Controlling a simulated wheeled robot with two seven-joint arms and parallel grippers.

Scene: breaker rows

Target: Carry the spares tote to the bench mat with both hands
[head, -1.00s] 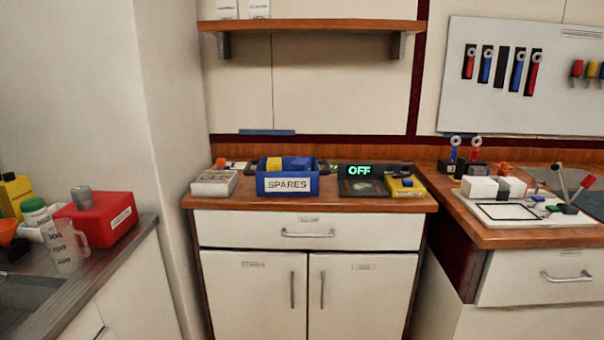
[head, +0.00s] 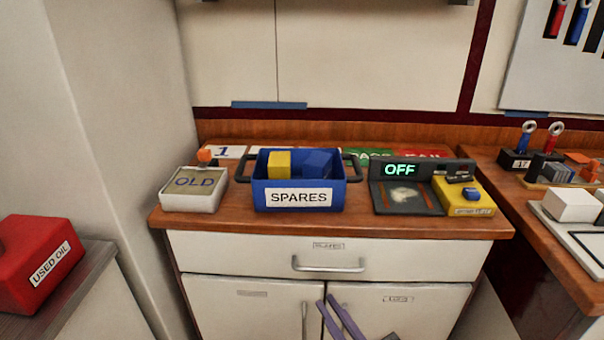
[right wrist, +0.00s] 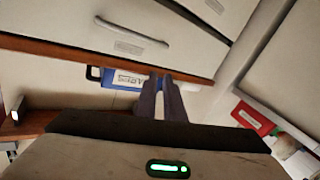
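The blue spares tote (head: 258,195) stands upright on the wooden counter, with a white SPARES label on its front and a black handle at each side. A yellow block (head: 279,163) and a dark blue block (head: 317,162) are in it. My right gripper (head: 326,299) is low in front of the cabinet doors, below and apart from the tote, its two purple-grey fingers empty with a narrow gap. The tote also shows in the right wrist view (right wrist: 108,78), beyond the fingers (right wrist: 160,78). My left gripper is not in view. I cannot make out the bench mat.
A white OLD box (head: 195,190) is close left of the tote. A black OFF panel (head: 405,185) and a yellow device (head: 465,197) are to its right. The right-hand bench (head: 540,210) holds tools and white blocks. A red USED OIL can (head: 35,265) stands left.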

